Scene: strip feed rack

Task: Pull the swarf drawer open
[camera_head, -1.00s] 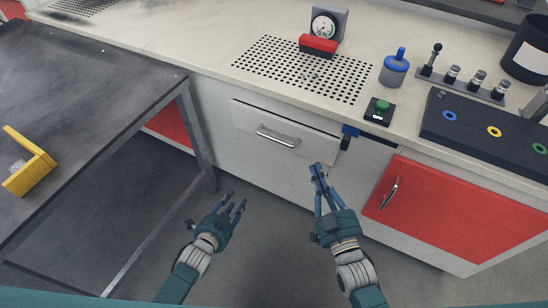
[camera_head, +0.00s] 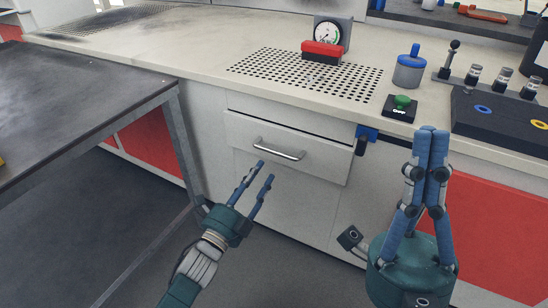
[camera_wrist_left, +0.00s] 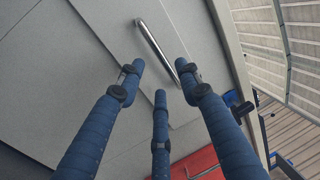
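The white swarf drawer (camera_head: 320,163) is in the cabinet under the perforated worktop, with a thin dark gap along its top edge. Its metal bar handle (camera_head: 279,149) also shows in the left wrist view (camera_wrist_left: 156,46), just beyond my fingers. My left gripper (camera_head: 265,170) is open and empty in front of the drawer, just below the handle. In the left wrist view its fingers (camera_wrist_left: 160,68) are spread and I see no contact with the handle. My right gripper (camera_head: 432,132) is raised to the right of the drawer, its fingers together with nothing visible between them.
A dark table (camera_head: 70,100) stands at the left, its leg near my left arm. A blue clip (camera_head: 366,133) with a dark item hangs right of the drawer. A red cabinet door (camera_head: 490,225) is behind my right gripper. A green button (camera_head: 402,102) sits on the counter.

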